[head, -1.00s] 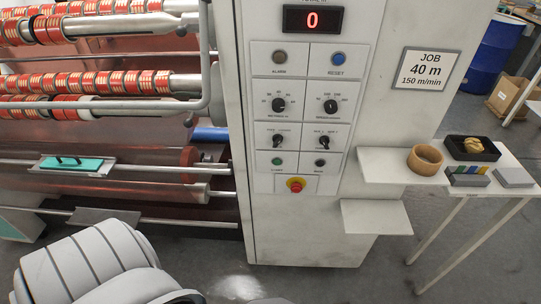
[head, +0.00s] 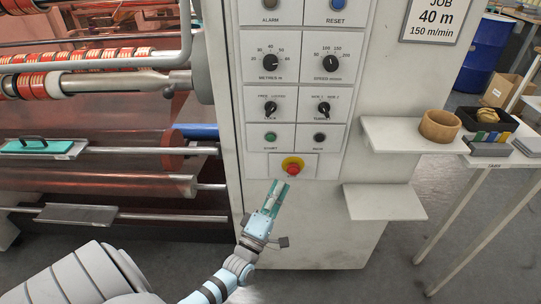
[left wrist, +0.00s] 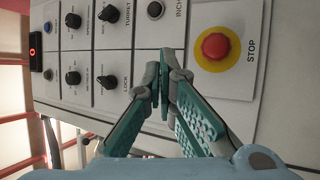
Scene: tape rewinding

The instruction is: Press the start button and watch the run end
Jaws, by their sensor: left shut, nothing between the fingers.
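The green start button (head: 270,137) is on the white control panel in the head view, at the lower left of the panel, with a dark button labelled INCH (left wrist: 154,9) beside it. In the left wrist view the start button does not show; my fingers cover part of the panel. My left gripper (head: 276,187) is shut and empty, its tips below the start button and close to the red stop button (head: 292,169) in the picture. It also shows shut in the left wrist view (left wrist: 163,82). I cannot tell whether it touches the panel. The red display (left wrist: 32,45) is small there.
The stop button on its yellow ring (left wrist: 216,46) is close beside the fingers. Knobs for metres (head: 270,62) and speed (head: 330,63) are higher up. Rollers with tape fill the left.

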